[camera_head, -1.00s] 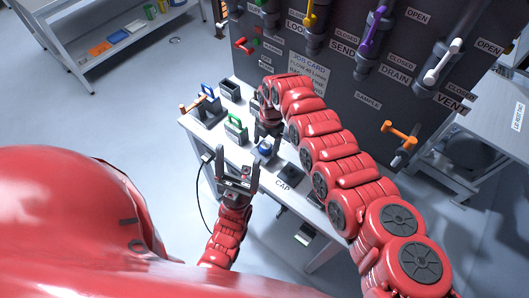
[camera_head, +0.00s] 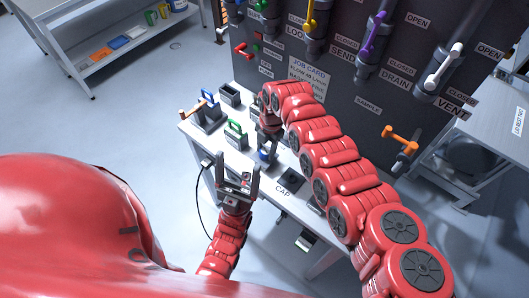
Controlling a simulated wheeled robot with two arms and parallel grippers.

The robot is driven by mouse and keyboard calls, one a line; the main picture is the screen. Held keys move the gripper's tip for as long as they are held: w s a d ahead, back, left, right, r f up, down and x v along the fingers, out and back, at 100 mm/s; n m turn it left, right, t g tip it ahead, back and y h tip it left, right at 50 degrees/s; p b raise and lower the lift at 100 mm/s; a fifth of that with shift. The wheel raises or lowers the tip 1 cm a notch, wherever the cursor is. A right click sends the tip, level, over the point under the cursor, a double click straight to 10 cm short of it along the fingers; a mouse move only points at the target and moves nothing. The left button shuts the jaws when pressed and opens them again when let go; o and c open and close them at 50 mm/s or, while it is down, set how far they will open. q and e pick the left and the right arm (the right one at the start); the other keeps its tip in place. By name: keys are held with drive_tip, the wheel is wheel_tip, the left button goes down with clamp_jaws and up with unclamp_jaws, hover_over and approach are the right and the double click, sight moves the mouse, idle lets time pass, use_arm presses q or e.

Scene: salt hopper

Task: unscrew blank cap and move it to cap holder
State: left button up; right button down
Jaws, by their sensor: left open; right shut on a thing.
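A small blue piece (camera_head: 267,155), which looks like the blank cap, is on the bench below my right gripper (camera_head: 268,141). The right gripper comes down from above and is shut on it; the arm and fingers hide part of it, and I cannot tell if it is still threaded. The dark square pad (camera_head: 291,180) beside the CAP label (camera_head: 283,190) looks like the cap holder, with nothing seen on it. It lies right of the blue piece and nearer the front edge.
On the white bench (camera_head: 207,143) stand a green-handled block (camera_head: 236,133), a blue-handled block with an orange lever (camera_head: 206,108) and a dark open box (camera_head: 230,94). The dark panel (camera_head: 350,105) with several coloured valve handles rises behind. A cable hangs at the bench's left.

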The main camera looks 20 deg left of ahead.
drive_tip(key=shift+f+n+b, duration=0.15)
drive_tip(key=shift+n+b, duration=0.45)
drive_tip(key=shift+b, duration=0.05)
drive_tip(key=shift+w+n+b, duration=0.1)
drive_tip(key=shift+n+b, duration=1.3)
drive_tip(key=shift+r, duration=0.2)
drive_tip(key=shift+f+n+b, duration=0.2)
drive_tip(key=shift+n+b, duration=0.4)
drive_tip(key=shift+b, duration=0.25)
drive_tip(key=shift+r+n+b, duration=0.1)
drive_tip(key=shift+n+b, duration=1.1)
drive_tip(key=shift+b, duration=0.65)
drive_tip(key=shift+r, duration=0.1)
